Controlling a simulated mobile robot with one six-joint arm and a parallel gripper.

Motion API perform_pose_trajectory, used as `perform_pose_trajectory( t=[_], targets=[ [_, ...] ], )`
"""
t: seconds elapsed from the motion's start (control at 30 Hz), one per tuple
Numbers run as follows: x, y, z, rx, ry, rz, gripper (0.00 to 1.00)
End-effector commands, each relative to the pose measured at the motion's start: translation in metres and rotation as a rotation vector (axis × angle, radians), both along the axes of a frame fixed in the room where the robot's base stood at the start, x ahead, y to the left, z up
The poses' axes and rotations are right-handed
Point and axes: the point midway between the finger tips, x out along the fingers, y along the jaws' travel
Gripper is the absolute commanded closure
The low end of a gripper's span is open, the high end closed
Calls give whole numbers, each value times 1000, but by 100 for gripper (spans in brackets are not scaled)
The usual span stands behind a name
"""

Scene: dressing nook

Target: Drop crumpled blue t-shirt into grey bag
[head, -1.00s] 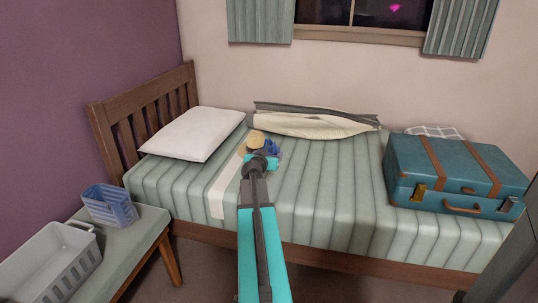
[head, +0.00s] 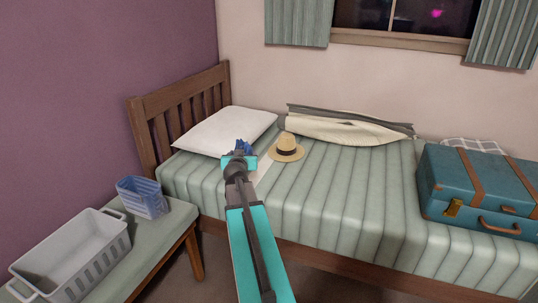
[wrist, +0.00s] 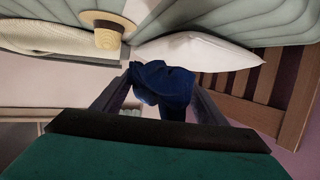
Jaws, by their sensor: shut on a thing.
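My gripper (head: 239,160) is shut on the crumpled blue t-shirt (head: 243,147) and holds it above the bed, in front of the pillow in the head view. In the wrist view the dark blue t-shirt (wrist: 162,86) hangs bunched between the two fingers. In the head view most of the shirt is hidden behind the gripper. A long cream bag-like thing with grey edges (head: 345,126) lies along the back of the bed, right of the gripper; I cannot tell whether it is the grey bag. No plainly grey bag shows.
A straw hat (head: 286,149) and white pillow (head: 225,131) lie on the striped bed (head: 325,195). A teal suitcase (head: 478,190) stands at its right. A bench (head: 165,237) at left holds a grey basket (head: 112,246) and a blue basket (head: 143,197).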

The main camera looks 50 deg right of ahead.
Motion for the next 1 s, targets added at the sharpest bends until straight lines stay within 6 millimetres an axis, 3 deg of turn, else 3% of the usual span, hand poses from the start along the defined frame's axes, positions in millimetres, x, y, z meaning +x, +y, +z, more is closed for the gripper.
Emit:
perform_pose_trajectory(
  t=[0.03,0.2,0.5,1.0],
  targets=[
    [11,19,4,-1,-2,34,60],
    [45,75,14,-1,-3,144,60],
    [93,179,35,-1,-3,344,60],
    [137,364,73,-1,-4,689,60]
  ],
)
